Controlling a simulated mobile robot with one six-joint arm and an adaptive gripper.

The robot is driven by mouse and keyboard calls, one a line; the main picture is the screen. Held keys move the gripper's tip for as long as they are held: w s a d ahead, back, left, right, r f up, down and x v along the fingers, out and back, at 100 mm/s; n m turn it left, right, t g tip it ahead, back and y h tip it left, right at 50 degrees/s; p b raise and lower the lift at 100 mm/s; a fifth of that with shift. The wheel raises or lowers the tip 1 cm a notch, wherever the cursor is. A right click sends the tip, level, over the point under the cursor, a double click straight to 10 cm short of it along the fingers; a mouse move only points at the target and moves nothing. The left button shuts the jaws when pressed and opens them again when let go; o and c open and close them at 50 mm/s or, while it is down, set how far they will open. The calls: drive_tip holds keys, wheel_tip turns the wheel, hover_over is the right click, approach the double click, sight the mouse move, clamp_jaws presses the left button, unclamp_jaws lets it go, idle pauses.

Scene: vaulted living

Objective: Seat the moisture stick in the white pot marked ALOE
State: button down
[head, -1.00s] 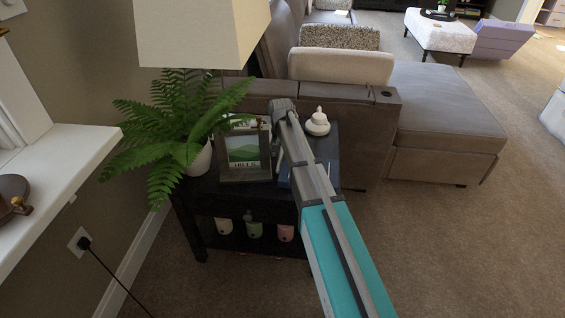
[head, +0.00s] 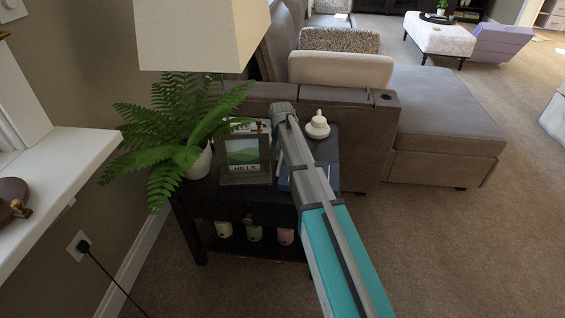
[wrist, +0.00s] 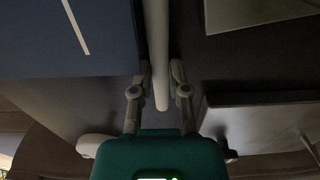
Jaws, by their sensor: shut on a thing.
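In the wrist view, my gripper (wrist: 161,80) is shut on a pale, round stick (wrist: 157,45), which passes between the fingertips. In the head view, my arm hides the fingers and the stick above the dark side table (head: 185,222). A white pot (head: 198,164) holding a fern stands at the table's left end; its fronds partly cover it, and no marking is readable. Small white (head: 224,230), green (head: 254,234) and pink (head: 286,237) pot-like things show on the lower level, under the tabletop; I cannot read any ALOE mark.
A picture frame (head: 245,157) lettered HILLS stands beside the fern (head: 165,148). A blue book (head: 284,181) and a white knobbed ornament (head: 317,128) are on the tabletop. A lampshade (head: 195,35) hangs above. The sofa (head: 365,140) borders the back right. Open carpet lies right.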

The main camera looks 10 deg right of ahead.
drive_tip(key=shift+r, duration=0.1)
idle(0.3)
wheel_tip(320, 180, up, 2)
drive_tip(key=p, duration=0.2)
drive_tip(key=shift+r+p, duration=0.25)
drive_tip(key=shift+p, duration=0.15)
drive_tip(key=s+r+p, duration=0.1)
drive_tip(key=r+p, duration=0.1)
drive_tip(key=s+r+p, duration=0.4)
drive_tip(key=shift+a+r+p, duration=0.1)
drive_tip(key=shift+r+p, duration=0.2)
drive_tip(key=shift+r, duration=0.05)
drive_tip(key=s+r+p, duration=0.3)
drive_tip(key=s, duration=0.6)
drive_tip(key=shift+a+r+p, duration=0.25)
drive_tip(key=shift+r+p, duration=0.05)
drive_tip(key=shift+r, duration=0.1)
wheel_tip(320, 180, up, 21)
drive_tip(key=p, duration=2.1)
drive_tip(key=shift+w, duration=0.15)
